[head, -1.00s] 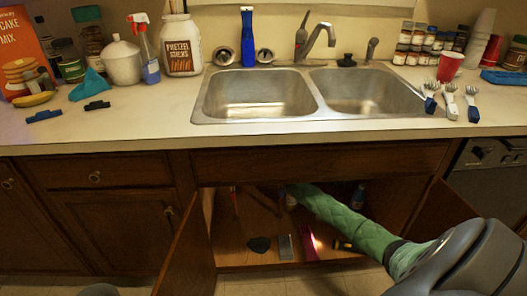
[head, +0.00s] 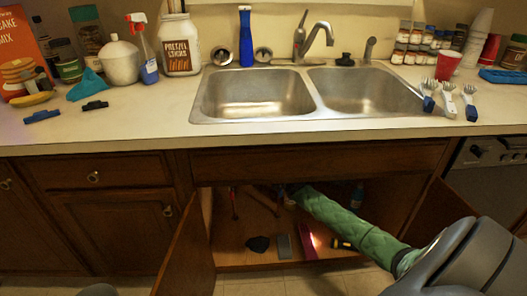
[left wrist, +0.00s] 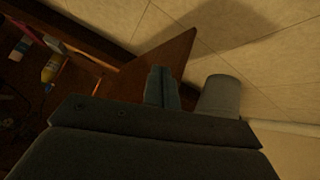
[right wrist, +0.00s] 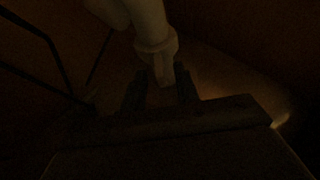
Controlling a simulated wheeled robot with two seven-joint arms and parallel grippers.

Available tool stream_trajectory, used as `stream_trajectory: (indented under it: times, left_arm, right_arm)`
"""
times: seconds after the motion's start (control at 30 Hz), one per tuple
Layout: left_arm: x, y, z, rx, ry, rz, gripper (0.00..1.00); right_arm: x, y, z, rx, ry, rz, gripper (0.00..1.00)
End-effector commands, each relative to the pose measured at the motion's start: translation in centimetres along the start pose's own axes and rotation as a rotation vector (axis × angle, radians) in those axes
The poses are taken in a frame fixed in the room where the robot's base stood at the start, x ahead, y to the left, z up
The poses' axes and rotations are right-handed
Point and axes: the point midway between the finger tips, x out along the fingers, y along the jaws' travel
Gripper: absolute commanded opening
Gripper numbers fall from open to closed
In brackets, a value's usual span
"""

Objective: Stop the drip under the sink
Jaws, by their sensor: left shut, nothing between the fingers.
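The sink cabinet (head: 205,205) stands open, and my green-sleeved right arm reaches into it. My right gripper (right wrist: 160,88) is deep inside, mostly hidden in the head view. In the dark right wrist view its fingers are apart, on either side of the lower end of a pale pipe or fitting (right wrist: 152,30). I cannot tell whether they press on it. No drip or water is visible. My left gripper (left wrist: 162,88) is shut and empty, outside the cabinet low on the left, near a wooden door edge (left wrist: 150,62).
On the cabinet floor are a dark lump (head: 259,244), a grey block (head: 284,246), a magenta item (head: 306,242) and a flashlight (head: 341,244). A blue bottle (head: 357,196) stands behind. Red-handled tools (head: 235,203) are at the left. Both cabinet doors stand open.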

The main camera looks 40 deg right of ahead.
Motion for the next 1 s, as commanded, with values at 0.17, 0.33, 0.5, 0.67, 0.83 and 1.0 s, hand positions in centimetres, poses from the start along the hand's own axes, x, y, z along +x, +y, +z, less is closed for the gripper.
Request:
stream_trajectory:
  times: [0.17,0.33,0.5,0.67,0.83,1.0]
  left_arm:
    - [0.0,0.0,0.1,0.0,0.0,0.0,0.0]
    - [0.1,0.0,0.1,0.0,-0.001,0.0,0.0]
    - [0.0,0.0,0.2,0.0,-0.001,0.0,0.0]
    - [0.0,0.0,0.2,-0.001,-0.002,0.0,0.0]
    - [0.0,0.0,0.2,-0.001,-0.002,0.0,0.0]
    - [0.1,-0.1,0.1,0.0,-0.002,-0.001,0.0]
  right_arm:
    - [-2.4,0.0,0.1,0.0,-0.001,0.0,0.31]
    - [-3.7,0.0,0.0,0.001,-0.001,0.0,0.31]
    - [-4.1,0.0,0.0,0.001,0.0,0.0,0.31]
    - [-4.1,0.0,0.0,0.001,0.0,0.0,0.31]
    - [-4.1,0.0,0.0,0.001,0.0,0.0,0.31]
    - [-4.1,0.0,0.0,-0.001,0.0,0.0,0.31]
